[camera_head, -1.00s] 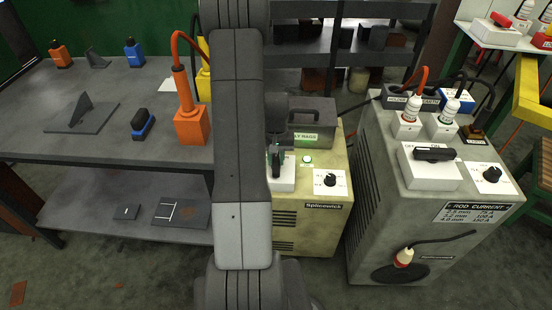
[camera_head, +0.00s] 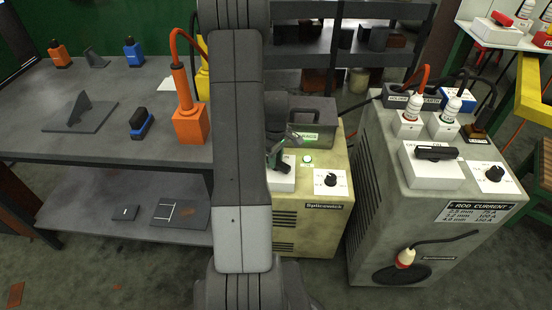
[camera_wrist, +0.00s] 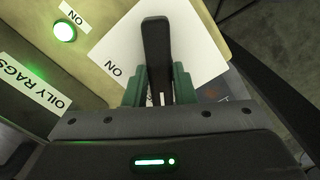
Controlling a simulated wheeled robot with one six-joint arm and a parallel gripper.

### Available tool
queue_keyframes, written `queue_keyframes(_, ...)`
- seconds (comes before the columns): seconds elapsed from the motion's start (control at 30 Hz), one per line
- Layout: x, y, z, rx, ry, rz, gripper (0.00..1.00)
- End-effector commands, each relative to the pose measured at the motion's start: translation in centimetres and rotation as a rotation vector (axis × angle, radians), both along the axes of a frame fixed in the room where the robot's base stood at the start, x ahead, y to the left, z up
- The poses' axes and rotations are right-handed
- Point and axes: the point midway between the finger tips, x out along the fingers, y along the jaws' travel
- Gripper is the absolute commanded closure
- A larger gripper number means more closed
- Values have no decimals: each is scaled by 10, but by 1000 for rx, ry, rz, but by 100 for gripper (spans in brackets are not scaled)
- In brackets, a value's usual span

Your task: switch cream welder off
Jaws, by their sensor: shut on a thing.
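The cream welder (camera_head: 298,238) stands in the middle of the head view, partly hidden behind my arm. On its top are a white switch plate (camera_head: 286,183), a lit green lamp (camera_head: 308,158) and a small black knob (camera_head: 330,179). My gripper (camera_wrist: 157,88) is shut on the black switch handle (camera_wrist: 156,42), with a green finger on each side. The handle stands over the white plate (camera_wrist: 118,48), which carries an "ON" label. The lamp glows green in the wrist view too (camera_wrist: 65,31). In the head view my arm hides part of the gripper and handle.
A grey box labelled for oily rags (camera_head: 312,113) sits behind the switch. A larger grey welder (camera_head: 385,215) with its own black switch (camera_head: 436,153) stands to the right. A workbench (camera_head: 75,140) with an orange tool (camera_head: 189,124) is at left.

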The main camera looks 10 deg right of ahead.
Motion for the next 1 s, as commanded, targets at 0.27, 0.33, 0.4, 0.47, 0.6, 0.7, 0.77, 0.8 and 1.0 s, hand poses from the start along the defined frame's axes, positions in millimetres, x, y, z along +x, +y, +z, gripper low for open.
queue_keyframes(0.27,0,0,0,-1,-1,254,99)
queue_keyframes(0.33,0,0,0,-1,-1,313,99)
queue_keyframes(0.4,0,0,0,-1,-1,367,99)
queue_keyframes(0.47,0,0,0,-1,-1,409,99)
queue_keyframes(0.6,0,0,0,-1,-2,493,99)
queue_keyframes(0.7,1,0,0,-1,-2,536,99)
queue_keyframes(0.77,1,0,0,-1,-2,558,99)
queue_keyframes(0.8,1,0,0,-1,-2,569,99)
queue_keyframes(1.0,1,0,1,-1,-2,603,99)
